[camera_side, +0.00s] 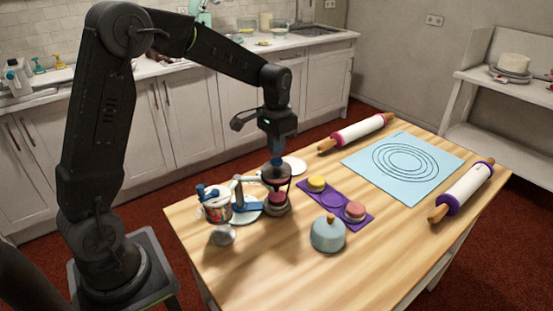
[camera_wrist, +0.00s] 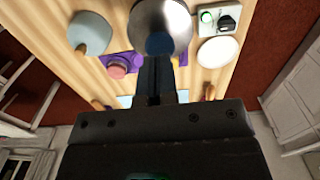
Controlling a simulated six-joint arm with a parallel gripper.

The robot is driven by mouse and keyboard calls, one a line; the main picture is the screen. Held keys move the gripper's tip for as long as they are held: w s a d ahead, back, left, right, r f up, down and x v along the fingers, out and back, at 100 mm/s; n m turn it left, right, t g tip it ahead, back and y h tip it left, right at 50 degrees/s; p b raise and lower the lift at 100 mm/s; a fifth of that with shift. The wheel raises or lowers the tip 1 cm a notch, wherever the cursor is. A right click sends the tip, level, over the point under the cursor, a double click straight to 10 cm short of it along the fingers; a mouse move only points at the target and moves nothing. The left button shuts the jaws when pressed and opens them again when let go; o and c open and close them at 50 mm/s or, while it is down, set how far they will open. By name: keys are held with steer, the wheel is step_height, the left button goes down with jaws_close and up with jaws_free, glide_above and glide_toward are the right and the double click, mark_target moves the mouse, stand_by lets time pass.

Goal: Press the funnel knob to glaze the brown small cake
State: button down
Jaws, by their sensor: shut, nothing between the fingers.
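The funnel (camera_side: 276,174) stands in a dark frame on the table, with its knob at the top. In the wrist view the funnel (camera_wrist: 162,14) is a round silver shape with a blue knob (camera_wrist: 160,43). A small dark reddish cake (camera_side: 277,198) sits under the funnel on a round stand (camera_side: 278,210); I cannot tell whether it is the brown one. My gripper (camera_side: 277,157) is shut and empty, pointing down directly over the knob. Its fingers also show in the wrist view (camera_wrist: 158,70). I cannot tell whether the fingertips touch the knob.
A purple tray (camera_side: 332,199) right of the funnel holds a yellow cake (camera_side: 316,183) and a pink cake (camera_side: 354,210). A blue-grey domed pot (camera_side: 328,233) stands in front. Rolling pins and a blue mat (camera_side: 403,160) lie farther right.

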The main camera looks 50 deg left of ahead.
mark_target(276, 161)
steer(key=shift+r, duration=1.95)
steer(key=shift+s+d+r, duration=0.15)
steer(key=shift+r, duration=0.1)
steer(key=s+d+r+t, duration=0.2)
steer(key=s+d, duration=0.1)
steer(key=s, duration=0.4)
steer(key=s+d+r+t, duration=0.1)
steer(key=s+d, duration=0.2)
steer(key=s, duration=0.5)
steer(key=s+d+r+t, duration=0.2)
steer(key=s+d, duration=0.1)
steer(key=s, duration=0.4)
steer(key=shift+s+d+r+t, duration=0.15)
steer(key=shift+d+r+t, duration=0.1)
steer(key=shift+r+t, duration=0.05)
